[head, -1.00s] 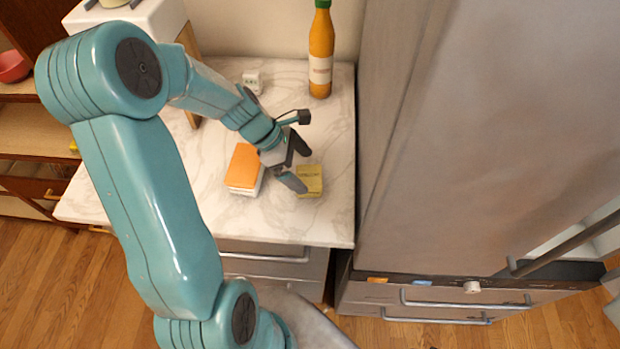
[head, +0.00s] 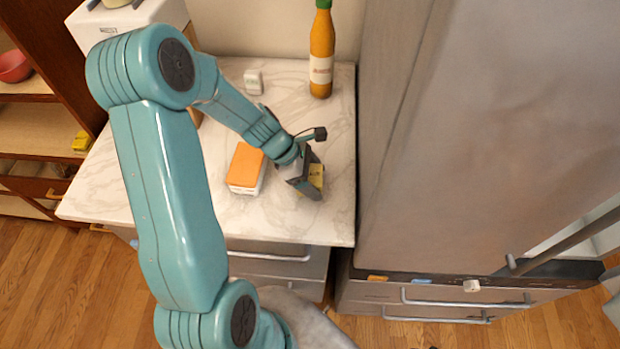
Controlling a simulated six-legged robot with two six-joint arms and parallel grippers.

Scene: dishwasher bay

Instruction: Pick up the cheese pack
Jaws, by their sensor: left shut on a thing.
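The cheese pack (head: 317,176), a small yellow pack, is at the right part of the marble counter, mostly hidden behind my left gripper's fingers. My left gripper (head: 309,184) is shut on it, with the dark fingers across the near left side of the pack. I cannot tell whether the pack touches the counter. My right gripper is not in view.
An orange and white box (head: 246,166) lies just left of my left gripper. A juice bottle (head: 321,50) stands at the back, and a small white item (head: 253,82) sits left of it. The tall grey fridge (head: 480,130) bounds the counter (head: 330,225) on the right.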

